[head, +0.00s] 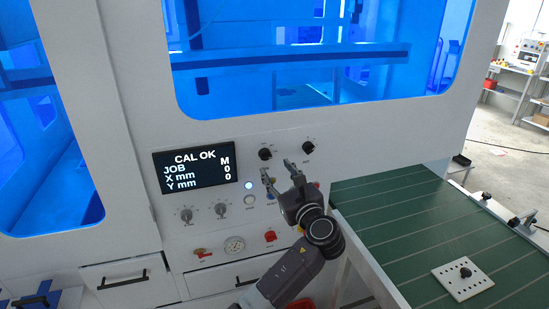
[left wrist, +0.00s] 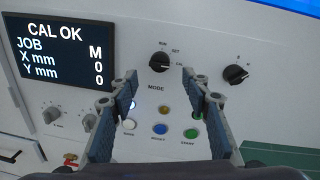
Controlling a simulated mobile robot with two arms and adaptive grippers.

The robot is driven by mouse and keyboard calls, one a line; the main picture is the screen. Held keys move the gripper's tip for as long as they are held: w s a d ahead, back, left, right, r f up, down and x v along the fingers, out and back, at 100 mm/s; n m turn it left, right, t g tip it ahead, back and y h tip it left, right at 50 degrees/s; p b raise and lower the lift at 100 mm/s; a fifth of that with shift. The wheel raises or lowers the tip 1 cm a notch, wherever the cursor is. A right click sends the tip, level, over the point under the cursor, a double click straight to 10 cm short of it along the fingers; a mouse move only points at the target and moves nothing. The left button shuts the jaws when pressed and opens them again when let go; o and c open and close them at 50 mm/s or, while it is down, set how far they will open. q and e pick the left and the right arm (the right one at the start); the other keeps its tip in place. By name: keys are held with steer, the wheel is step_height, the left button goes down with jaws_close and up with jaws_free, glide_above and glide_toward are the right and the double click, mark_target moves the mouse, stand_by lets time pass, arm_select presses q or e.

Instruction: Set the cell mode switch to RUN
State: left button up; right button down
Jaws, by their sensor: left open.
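The mode switch is a black rotary knob (head: 265,154) on the white machine panel, right of the display. In the left wrist view the mode switch (left wrist: 159,62) has small labels around it and MODE printed below. One label at the upper left seems to read RUN, with SET and another to its right; the exact pointer direction is hard to tell. My left gripper (head: 277,169) is open and empty just below the switch. In the left wrist view its fingertips (left wrist: 159,78) stand apart on either side, below the knob. My right gripper is not in view.
The display (head: 195,166) reads CAL OK, JOB M, X mm 0, Y mm 0. A second black knob (left wrist: 236,74) is right of the mode switch. Several coloured buttons, including a blue one (left wrist: 160,128), lie below. A green conveyor table (head: 400,215) is at the right.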

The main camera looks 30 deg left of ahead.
mark_target(268, 159)
arm_select(q)
steer(key=p+x, duration=0.2)
steer(key=x, duration=0.4)
steer(key=shift+d, duration=0.1)
steer(key=shift+w+a+f, duration=0.1)
steer(key=shift+w+a, duration=0.25)
steer(key=shift+a, duration=0.15)
steer(key=shift+w+a+f, duration=0.1)
steer(key=shift+a, duration=0.05)
steer(key=shift+c, duration=0.4)
steer(key=c, duration=1.1)
steer(key=shift+o, duration=0.2)
